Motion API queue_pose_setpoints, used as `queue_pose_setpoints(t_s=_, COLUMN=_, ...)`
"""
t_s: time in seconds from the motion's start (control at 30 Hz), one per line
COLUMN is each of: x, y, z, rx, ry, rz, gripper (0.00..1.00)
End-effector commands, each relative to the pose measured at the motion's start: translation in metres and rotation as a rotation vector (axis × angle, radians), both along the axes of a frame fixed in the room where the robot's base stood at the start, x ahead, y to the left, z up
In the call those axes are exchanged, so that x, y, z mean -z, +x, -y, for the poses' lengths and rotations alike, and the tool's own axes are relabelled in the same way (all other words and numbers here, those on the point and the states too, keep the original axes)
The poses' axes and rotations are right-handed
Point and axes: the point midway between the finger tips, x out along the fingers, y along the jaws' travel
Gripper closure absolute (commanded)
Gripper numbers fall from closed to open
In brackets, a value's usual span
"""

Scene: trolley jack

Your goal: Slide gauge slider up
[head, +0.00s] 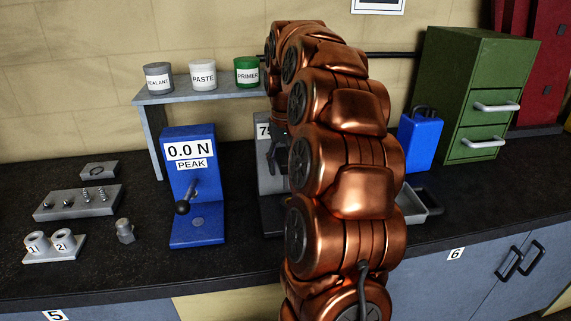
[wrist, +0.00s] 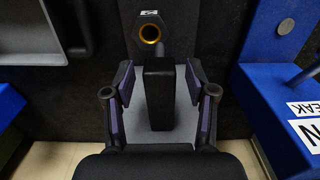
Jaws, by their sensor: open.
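A grey upright gauge (head: 267,183) with a partly hidden "7" label stands on the bench right of the blue force tester, largely covered by my arm. In the wrist view, a black block (wrist: 158,100), apparently the gauge's slider, stands in front of a grey panel (wrist: 183,112). My gripper (wrist: 160,80) is open, with one purple-padded finger on each side of the block. Gaps show on both sides, so the fingers look apart from it. In the head view my gripper (head: 277,152) is dark and partly hidden by my arm in front of the gauge.
The blue force tester (head: 192,185) reads "0.0 N" and stands close to the left of the gauge. A shelf (head: 205,93) with several pots is behind it. A grey tray (head: 412,207), blue canister (head: 420,143) and green cabinet (head: 465,100) are to the right.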

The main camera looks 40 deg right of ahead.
Motion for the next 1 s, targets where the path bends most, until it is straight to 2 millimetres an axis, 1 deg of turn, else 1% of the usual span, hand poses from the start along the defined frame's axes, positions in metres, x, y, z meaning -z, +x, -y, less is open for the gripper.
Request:
queue_pose_setpoints(t_s=0.17, x=-0.006, y=0.000, z=0.000, rx=0.000, ry=0.000, rz=0.000, gripper=0.44)
queue_pose_setpoints(t_s=0.5, x=-0.044, y=0.001, z=0.001, rx=0.002, ry=-0.003, rz=0.003, gripper=0.44)
queue_pose_setpoints(t_s=0.73, x=-0.065, y=0.001, z=0.001, rx=0.000, ry=-0.002, rz=0.002, gripper=0.44)
queue_pose_setpoints(t_s=0.83, x=-0.071, y=0.001, z=0.000, rx=0.000, ry=-0.003, rz=0.003, gripper=0.44)
queue_pose_setpoints(t_s=1.0, x=-0.075, y=0.000, z=-0.001, rx=-0.001, ry=0.000, rz=0.000, gripper=0.44)
